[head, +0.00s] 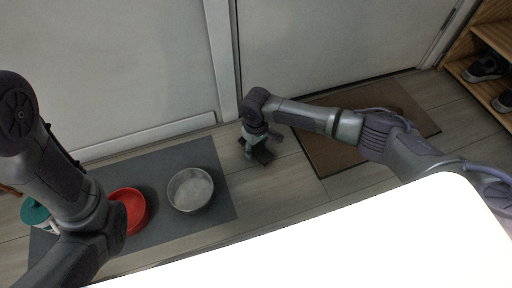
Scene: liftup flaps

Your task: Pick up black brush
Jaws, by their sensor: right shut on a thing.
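The black brush (262,155) shows as a small dark shape low at the floor beside the white door's edge. My right gripper (258,143) comes down on it from above and is shut on it. The gripper hides much of the brush, and I cannot tell whether the brush touches the floor. My left arm crosses the left side of the head view, but its gripper does not show.
A grey mat (215,205) carries a red bowl (135,208) and a metal bowl (190,190). A teal object (34,212) is at far left. A brown doormat (320,155) lies under my right arm. A wooden shelf (462,72) with shoes (484,68) stands at right.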

